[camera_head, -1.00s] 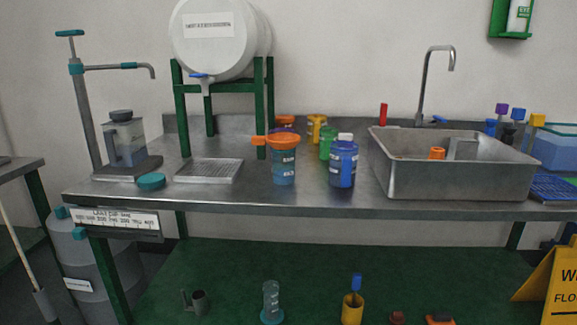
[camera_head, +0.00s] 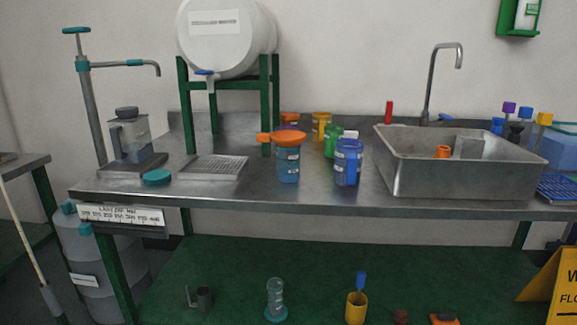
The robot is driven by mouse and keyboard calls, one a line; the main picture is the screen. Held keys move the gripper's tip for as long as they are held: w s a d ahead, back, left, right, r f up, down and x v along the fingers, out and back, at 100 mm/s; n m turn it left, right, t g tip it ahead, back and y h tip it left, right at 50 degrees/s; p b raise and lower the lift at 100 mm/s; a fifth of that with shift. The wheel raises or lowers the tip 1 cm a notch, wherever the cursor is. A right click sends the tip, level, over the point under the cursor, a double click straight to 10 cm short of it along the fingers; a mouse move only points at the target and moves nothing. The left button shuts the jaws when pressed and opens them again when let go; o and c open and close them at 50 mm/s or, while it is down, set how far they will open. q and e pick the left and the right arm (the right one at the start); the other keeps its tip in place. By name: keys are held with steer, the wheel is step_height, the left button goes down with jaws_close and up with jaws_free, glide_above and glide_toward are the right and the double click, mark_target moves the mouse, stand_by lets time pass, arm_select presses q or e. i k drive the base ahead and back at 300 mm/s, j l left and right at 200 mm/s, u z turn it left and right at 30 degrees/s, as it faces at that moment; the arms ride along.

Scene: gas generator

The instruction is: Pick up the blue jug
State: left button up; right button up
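The blue jug (camera_head: 348,163) stands upright on the steel bench, right of centre and close to the sink's left wall. It has a blue rim and a pale label. A green jug (camera_head: 333,141) stands just behind it to the left, and a small white object shows behind its rim. Neither of my grippers is in view. Nothing is seen touching the blue jug.
A pale blue beaker with an orange funnel (camera_head: 288,160) stands to the jug's left. The steel sink (camera_head: 455,180) is to its right. Yellow (camera_head: 321,125) and orange containers are behind. The bench (camera_head: 225,193) is clear along its front edge.

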mark_target(349, 153)
steer(key=i+l+u, duration=0.1)
steer(key=u, duration=0.75)
steer(key=i+l+u, duration=0.2)
steer(key=l, duration=0.15)
steer(key=l+u, duration=0.45)
steer(key=l, duration=0.3)
